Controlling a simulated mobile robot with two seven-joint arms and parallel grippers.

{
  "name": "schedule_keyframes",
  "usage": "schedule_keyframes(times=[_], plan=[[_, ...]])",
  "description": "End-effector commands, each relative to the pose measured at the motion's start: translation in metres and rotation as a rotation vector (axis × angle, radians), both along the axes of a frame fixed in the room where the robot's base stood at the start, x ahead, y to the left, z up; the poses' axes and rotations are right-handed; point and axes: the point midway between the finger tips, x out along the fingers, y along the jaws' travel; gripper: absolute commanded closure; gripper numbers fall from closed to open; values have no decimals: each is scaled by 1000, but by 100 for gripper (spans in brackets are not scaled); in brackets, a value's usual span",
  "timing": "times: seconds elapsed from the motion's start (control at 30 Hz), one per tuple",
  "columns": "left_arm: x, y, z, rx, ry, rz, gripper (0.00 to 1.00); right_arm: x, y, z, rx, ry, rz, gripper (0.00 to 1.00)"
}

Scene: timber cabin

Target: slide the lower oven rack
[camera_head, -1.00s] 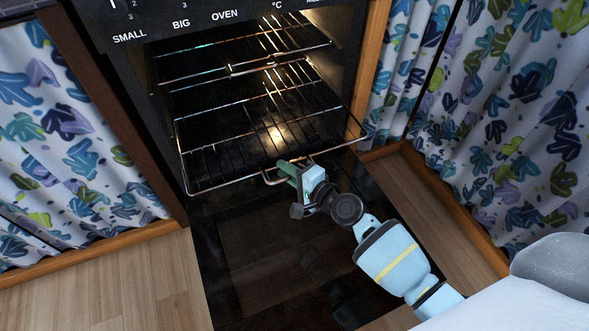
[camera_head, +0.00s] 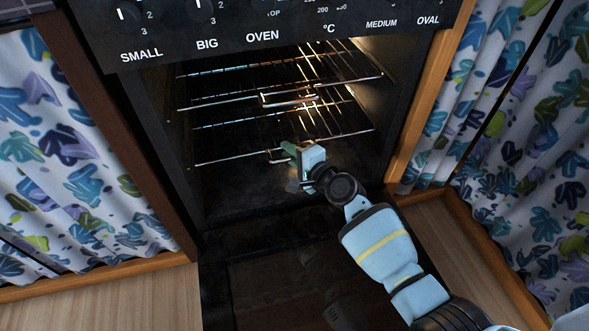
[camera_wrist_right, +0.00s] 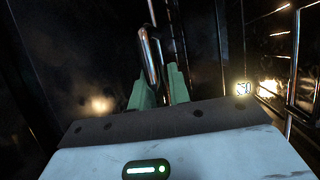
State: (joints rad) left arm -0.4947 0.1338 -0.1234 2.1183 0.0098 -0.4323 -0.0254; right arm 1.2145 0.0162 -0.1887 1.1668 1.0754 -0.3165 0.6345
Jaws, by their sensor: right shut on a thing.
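The lower oven rack (camera_head: 235,156) is a wire rack inside the lit oven, with its front bar within the oven cavity. My right gripper (camera_head: 288,151) is at the middle of its front edge, with its green fingers shut on the rack's handle loop. In the right wrist view the metal handle loop (camera_wrist_right: 152,62) stands between the green fingers (camera_wrist_right: 160,88). The part of the front edge behind the gripper is hidden. My left gripper is not in view.
An upper wire rack (camera_head: 225,101) sits above the lower one. The open oven door (camera_head: 285,285) lies flat below my right arm. A control panel (camera_head: 270,25) is above. Patterned curtains (camera_head: 70,160) hang on both sides, with wooden floor (camera_head: 110,300) beside the door.

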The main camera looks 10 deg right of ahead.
Motion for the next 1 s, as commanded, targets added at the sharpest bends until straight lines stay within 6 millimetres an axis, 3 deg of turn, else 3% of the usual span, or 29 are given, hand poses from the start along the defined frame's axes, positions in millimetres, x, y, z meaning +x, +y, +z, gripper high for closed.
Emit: schedule_keyframes(times=[0.03,0.3,0.67,0.7,0.8,1.0], plan=[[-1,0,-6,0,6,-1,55,4,0,-12,-2,18,2,100],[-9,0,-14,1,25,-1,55,20,0,-10,-2,18,2,100],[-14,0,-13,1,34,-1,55,22,0,-8,-4,16,1,100],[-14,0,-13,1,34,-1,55,22,0,-8,-3,15,1,78],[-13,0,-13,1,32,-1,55,23,0,-7,-3,13,0,66],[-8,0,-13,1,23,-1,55,23,0,-4,-2,9,0,66]])
